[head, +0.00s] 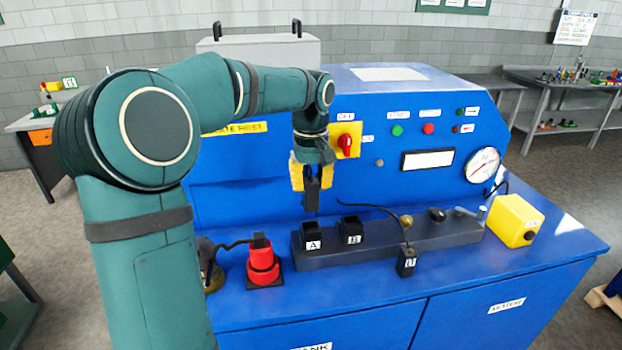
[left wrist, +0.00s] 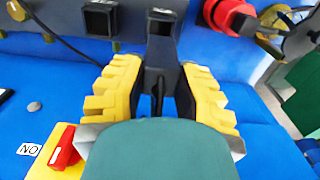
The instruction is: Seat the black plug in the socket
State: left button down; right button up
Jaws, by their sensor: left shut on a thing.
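My left gripper (head: 312,184) points down with its yellow fingers shut on the black plug (head: 312,199). In the left wrist view, the plug (left wrist: 161,57) sits between the two yellow fingers. In the head view the plug's lower end hangs just above the black socket labelled A (head: 312,238); a small gap seems to show between them. A second black socket, labelled B (head: 351,231), stands just to its right and shows in the left wrist view (left wrist: 100,19). My right gripper is not in view.
A red connector (head: 263,264) with a black cable stands left of the dark socket rail (head: 385,247). A labelled black block (head: 407,264) on a cable lies at the rail's front. A yellow box (head: 515,220) stands right. The blue panel (head: 240,190) rises close behind the gripper.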

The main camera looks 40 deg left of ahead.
aim_at(311, 208)
pick_arm(q)
jog(key=shift+f+b, duration=1.15)
jog(key=shift+f, duration=0.9)
jog(key=shift+p, duration=0.55)
jog(key=shift+f+b, duration=0.95)
jog(key=shift+f, duration=0.7)
jog(key=c, duration=0.7)
grip_release()
jog(key=shift+r, duration=0.15)
notch_tip(311, 208, up, 12)
jog(key=shift+f, duration=0.1)
